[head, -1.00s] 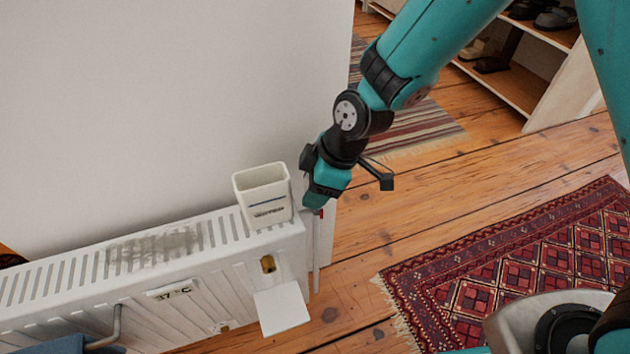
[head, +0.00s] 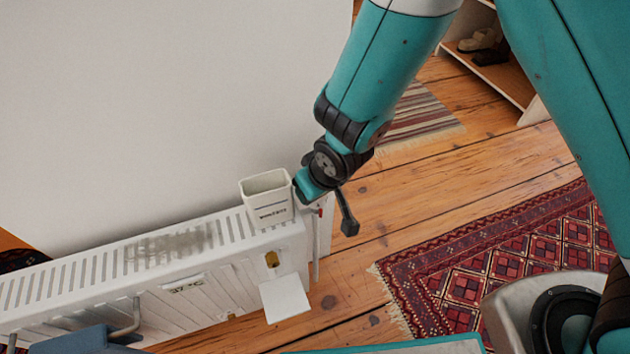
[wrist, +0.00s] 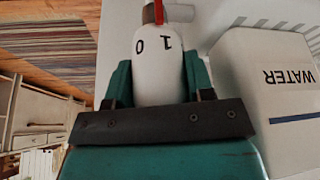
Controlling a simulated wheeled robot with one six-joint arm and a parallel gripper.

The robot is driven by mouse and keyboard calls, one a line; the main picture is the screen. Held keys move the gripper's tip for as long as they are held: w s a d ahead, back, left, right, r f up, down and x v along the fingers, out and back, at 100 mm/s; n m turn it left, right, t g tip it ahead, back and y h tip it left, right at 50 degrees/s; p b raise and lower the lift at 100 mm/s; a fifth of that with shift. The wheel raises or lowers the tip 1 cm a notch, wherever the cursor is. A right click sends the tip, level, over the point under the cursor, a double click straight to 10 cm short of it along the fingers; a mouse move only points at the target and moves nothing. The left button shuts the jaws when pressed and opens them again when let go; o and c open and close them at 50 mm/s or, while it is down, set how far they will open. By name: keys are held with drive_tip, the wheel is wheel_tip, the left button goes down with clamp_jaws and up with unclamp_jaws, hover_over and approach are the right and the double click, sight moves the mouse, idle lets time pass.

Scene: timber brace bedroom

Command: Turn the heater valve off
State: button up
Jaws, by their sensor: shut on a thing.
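The heater valve is a white rounded knob (wrist: 158,75) with black marks 0 and 1, seen upside down in the wrist view. A red pointer (wrist: 158,12) stands just past the knob's far end, roughly in line with the gap between 0 and 1. My gripper (wrist: 157,82) is shut on the knob, one teal finger on each side. In the head view my gripper (head: 308,187) is at the right end of the white radiator (head: 225,290) and hides the knob. Only a small red spot shows below it.
A white container marked WATER (head: 267,200) stands on the radiator's right end, close beside my gripper; it also fills the right of the wrist view (wrist: 262,90). A patterned red rug (head: 500,260) and open wood floor lie to the right. A shelf (head: 500,75) stands behind.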

drive_tip(key=shift+w+m+h+p, duration=0.1)
drive_tip(key=shift+m+h+p, duration=0.3)
drive_tip(key=shift+m, duration=0.7)
drive_tip(key=shift+t, duration=0.3)
drive_tip(key=o, duration=0.9)
drive_tip(key=p+v, duration=0.5)
drive_tip(key=v, duration=1.2)
drive_tip(key=shift+r, duration=0.25)
